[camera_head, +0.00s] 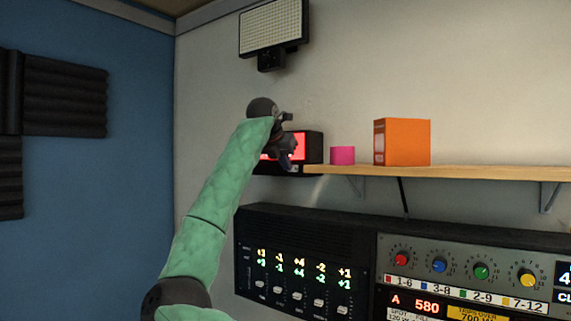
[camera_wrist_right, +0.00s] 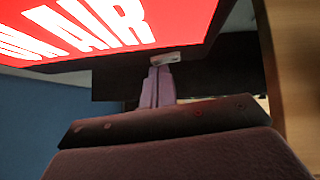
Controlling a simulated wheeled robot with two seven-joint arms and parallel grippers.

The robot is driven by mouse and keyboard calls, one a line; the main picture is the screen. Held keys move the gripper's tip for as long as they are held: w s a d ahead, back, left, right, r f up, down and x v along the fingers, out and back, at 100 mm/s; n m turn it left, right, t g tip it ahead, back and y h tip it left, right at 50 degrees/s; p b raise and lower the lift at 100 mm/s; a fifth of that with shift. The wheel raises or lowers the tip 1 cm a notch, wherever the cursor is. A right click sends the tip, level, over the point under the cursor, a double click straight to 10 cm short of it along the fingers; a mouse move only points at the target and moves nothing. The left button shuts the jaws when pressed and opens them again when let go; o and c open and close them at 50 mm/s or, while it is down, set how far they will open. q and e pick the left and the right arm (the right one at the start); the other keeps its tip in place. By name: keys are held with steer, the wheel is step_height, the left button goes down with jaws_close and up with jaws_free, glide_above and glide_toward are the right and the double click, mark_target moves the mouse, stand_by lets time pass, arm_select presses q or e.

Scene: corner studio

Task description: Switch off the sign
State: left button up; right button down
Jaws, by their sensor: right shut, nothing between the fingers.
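The sign (camera_head: 314,147) is a dark box with a red lit face at the left end of the wooden shelf, partly hidden behind my right gripper. In the right wrist view the sign (camera_wrist_right: 110,28) fills the upper left, glowing red with white letters reading "ON AIR". My right gripper (camera_head: 286,160) is in front of the sign's face, shut and empty. Its fingers (camera_wrist_right: 158,85) point at the dark strip under the lit face. A small pale piece (camera_wrist_right: 166,58) shows at their tips; I cannot tell whether it is a switch or whether they touch it. My left gripper is not in view.
A panel light (camera_head: 273,28) hangs above. Audio racks (camera_head: 300,230) with faders and knobs stand below. Dark foam panels (camera_head: 65,95) cover the blue left wall.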

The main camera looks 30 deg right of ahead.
steer(key=shift+a+r, duration=0.1)
steer(key=shift+a, duration=0.1)
steer(key=shift+s+d+f, duration=0.1)
steer(key=shift+d+f, duration=0.1)
steer(key=shift+d, duration=0.2)
steer(key=shift+s+a+b, duration=0.1)
steer(key=shift+s+b, duration=0.35)
steer(key=shift+s, duration=0.2)
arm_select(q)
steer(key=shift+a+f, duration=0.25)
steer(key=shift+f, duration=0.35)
arm_select(e)
steer(key=shift+r, duration=0.1)
